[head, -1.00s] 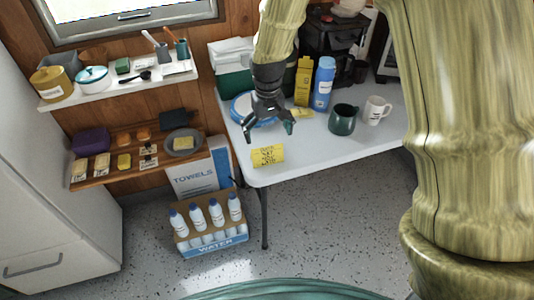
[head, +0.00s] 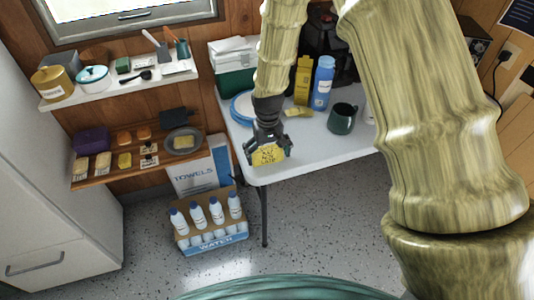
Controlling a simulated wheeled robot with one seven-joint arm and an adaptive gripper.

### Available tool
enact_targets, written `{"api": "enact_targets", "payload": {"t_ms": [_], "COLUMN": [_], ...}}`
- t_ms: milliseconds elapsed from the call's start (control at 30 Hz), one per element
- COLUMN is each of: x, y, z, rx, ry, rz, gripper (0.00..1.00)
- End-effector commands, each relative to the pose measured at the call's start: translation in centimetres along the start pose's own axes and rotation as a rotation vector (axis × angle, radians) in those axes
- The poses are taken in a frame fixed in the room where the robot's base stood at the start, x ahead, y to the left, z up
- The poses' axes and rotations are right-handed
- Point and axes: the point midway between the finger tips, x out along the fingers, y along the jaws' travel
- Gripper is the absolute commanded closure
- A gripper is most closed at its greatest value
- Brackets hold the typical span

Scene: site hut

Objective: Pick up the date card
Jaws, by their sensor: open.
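The date card is a yellow card (head: 268,156) with dark writing, near the front left corner of the white table (head: 318,150). My gripper (head: 267,160) is open and sits over the card, with its fingers spread to either side of it. The gripper hides the card's upper part and most of its writing. I cannot tell whether the fingers touch the card.
A dark green mug (head: 342,119), a blue bottle (head: 322,84) and a yellow carton (head: 303,80) stand behind on the table. A blue-rimmed plate (head: 240,106) lies left of my arm. Water bottles (head: 214,210) stand in a crate on the floor.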

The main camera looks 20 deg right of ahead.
Motion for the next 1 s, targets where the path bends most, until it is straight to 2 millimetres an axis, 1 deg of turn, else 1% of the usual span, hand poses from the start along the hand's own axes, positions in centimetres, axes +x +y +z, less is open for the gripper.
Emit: {"api": "enact_targets", "payload": {"t_ms": [100, 333, 400, 467, 833, 1000], "x": [0.43, 0.48, 0.48, 0.48, 0.4, -0.37], "y": [0.0, 0.0, 0.0, 0.0, 0.0, 0.0], "z": [-0.02, -0.03, -0.03, -0.02, -0.02, -0.06], "rx": [0.0, 0.0, 0.0, 0.0, 0.0, 0.0], "ry": [0.001, 0.001, 0.001, 0.001, 0.001, 0.002], "rz": [0.0, 0.0, 0.0, 0.0, 0.0, 0.0], "gripper": [0.0, 0.0, 0.13, 0.23, 0.23, 0.23]}}
